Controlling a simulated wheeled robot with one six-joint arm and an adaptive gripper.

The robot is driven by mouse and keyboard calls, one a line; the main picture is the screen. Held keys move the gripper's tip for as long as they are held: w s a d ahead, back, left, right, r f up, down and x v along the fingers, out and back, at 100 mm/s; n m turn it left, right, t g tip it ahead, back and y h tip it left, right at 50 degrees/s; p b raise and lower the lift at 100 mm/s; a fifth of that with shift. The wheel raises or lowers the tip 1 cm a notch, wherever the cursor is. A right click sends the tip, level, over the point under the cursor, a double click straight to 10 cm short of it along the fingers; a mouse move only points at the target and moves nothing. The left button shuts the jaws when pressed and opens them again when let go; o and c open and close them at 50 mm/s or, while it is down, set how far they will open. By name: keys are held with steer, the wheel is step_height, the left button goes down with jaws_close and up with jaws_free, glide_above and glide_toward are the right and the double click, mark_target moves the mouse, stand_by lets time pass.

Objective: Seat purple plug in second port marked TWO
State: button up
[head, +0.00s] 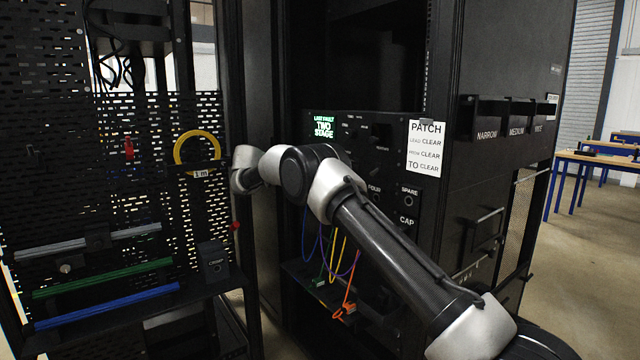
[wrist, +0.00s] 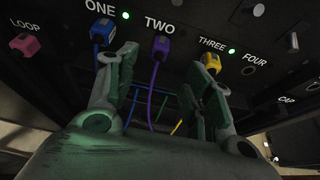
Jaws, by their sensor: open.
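The purple plug (wrist: 161,46) sits at the port under the label TWO (wrist: 160,23) in the wrist view, its purple cable (wrist: 152,95) hanging down. I cannot tell how deep it is in the port. My gripper (wrist: 166,68) is open, one finger on each side of the purple plug and cable, below the panel and apart from the plug. In the head view my arm covers much of the panel (head: 398,120), and the plug and gripper fingers are hidden. The purple cable (head: 322,240) hangs below my arm there.
A blue plug (wrist: 103,30) is at ONE, a yellow plug (wrist: 211,62) at THREE, a pink plug (wrist: 25,44) at LOOP. Green lights glow beside ONE and THREE; none glows beside TWO. Orange-ended cables (head: 345,310) hang low. A perforated rack (head: 60,170) stands left.

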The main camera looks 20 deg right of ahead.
steer(key=v, duration=0.2)
steer(key=shift+s+a+r, duration=0.1)
steer(key=shift+a, duration=0.2)
